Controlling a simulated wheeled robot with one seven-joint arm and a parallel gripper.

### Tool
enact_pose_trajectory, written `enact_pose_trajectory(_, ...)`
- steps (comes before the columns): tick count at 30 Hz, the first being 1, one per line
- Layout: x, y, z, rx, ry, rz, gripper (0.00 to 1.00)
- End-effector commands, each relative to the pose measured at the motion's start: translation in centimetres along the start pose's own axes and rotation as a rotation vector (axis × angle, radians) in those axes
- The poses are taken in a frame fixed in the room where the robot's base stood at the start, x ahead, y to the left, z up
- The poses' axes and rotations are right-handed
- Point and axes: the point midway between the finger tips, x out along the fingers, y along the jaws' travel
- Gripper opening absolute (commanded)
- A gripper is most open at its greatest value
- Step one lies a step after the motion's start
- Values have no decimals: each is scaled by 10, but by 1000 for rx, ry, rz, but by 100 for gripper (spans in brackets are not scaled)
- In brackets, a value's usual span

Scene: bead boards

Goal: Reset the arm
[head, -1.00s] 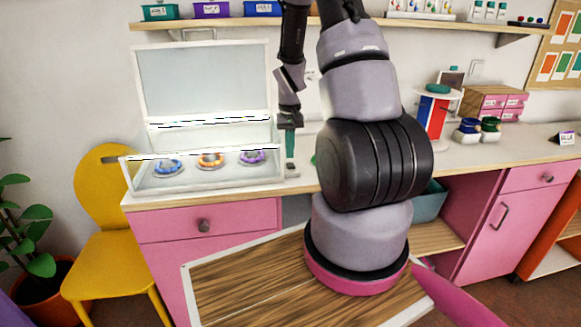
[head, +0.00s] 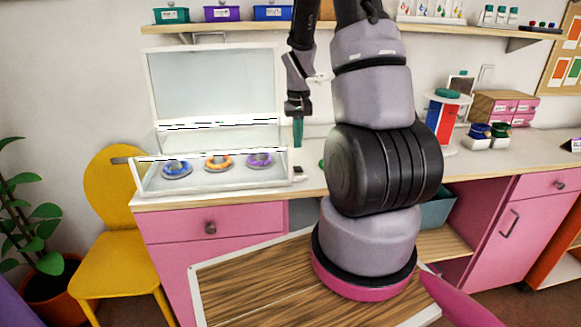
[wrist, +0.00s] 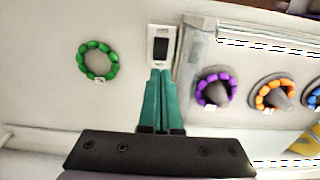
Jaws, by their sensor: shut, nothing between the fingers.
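My gripper (head: 298,132) points down above the counter, just right of the glass-lidded case. In the wrist view its green fingers (wrist: 161,100) are together with nothing between them. The display case (head: 215,186) stands on the counter with its lid raised. Inside it are a blue bead ring (head: 177,169), an orange bead ring (head: 219,162) and a purple bead ring (head: 259,159), each around a grey cone. A green bead ring (wrist: 97,61) lies on the counter beside the case; my arm mostly hides it in the head view.
A small white device with a dark face (wrist: 160,45) lies on the counter near the fingertips. A yellow chair (head: 118,255) stands at the left. A red, white and blue cylinder (head: 447,122) and pink boxes (head: 503,107) stand on the right counter. A shelf (head: 220,26) runs above.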

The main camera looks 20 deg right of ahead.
Motion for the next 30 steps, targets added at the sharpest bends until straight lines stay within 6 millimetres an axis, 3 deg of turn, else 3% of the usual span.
enact_pose_trajectory(6,-2,-1,0,1,3,-1,0)
enact_pose_trajectory(10,-25,-7,2,7,34,-11,0)
enact_pose_trajectory(14,-70,-18,12,21,95,-35,0)
enact_pose_trajectory(20,-152,-40,48,46,212,-96,0)
enact_pose_trajectory(24,-200,-52,82,60,289,-147,0)
enact_pose_trajectory(30,-254,-66,139,71,396,-231,0)
